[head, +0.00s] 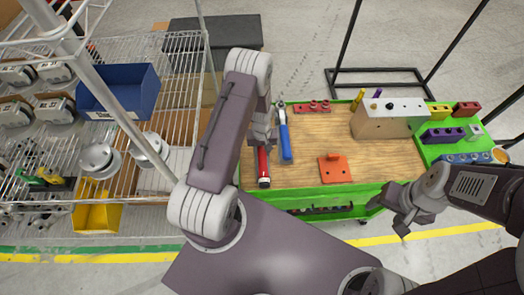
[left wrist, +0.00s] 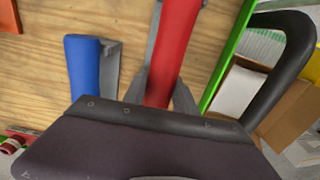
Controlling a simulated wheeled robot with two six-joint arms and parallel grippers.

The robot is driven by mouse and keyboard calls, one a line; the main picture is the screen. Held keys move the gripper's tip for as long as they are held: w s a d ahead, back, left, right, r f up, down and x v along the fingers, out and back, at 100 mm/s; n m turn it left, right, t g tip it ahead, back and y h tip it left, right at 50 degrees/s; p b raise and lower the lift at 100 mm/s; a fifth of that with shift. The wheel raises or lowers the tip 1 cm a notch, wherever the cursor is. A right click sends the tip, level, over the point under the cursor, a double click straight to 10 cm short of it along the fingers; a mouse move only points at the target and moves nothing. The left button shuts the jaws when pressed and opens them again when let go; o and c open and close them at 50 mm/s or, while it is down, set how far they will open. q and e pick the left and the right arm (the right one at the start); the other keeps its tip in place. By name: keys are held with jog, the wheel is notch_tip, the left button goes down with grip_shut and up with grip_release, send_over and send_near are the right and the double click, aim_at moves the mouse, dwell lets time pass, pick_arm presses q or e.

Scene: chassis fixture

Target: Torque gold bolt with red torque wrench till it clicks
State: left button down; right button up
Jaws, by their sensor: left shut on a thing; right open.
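My left gripper (head: 264,136) is shut on the red torque wrench (head: 263,168), at the left end of the wooden bench top. In the left wrist view the red handle (left wrist: 176,45) lies between my two fingers. The wrench's far end is hidden behind my arm. A tan block with a pale top (head: 384,122) stands at the back right of the bench and has small dark fittings on top. My right gripper (head: 403,211) is open and empty, off the bench's front right edge.
A blue-handled wrench (head: 285,142) lies just right of the red one. An orange plate (head: 334,169) lies mid-bench and a red holed strip (head: 311,107) at the back. Colored blocks (head: 443,137) fill the green right end. A wire shelf with a blue bin (head: 120,90) stands left.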

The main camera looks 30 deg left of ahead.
pick_arm(q)
notch_tip(320, 180, up, 2)
jog(key=shift+w+a+p, duration=0.1)
jog(key=shift+w+p, duration=0.05)
jog(key=shift+p, duration=0.6)
notch_tip(320, 180, up, 5)
jog(key=p, duration=0.4)
jog(key=shift+s, duration=0.2)
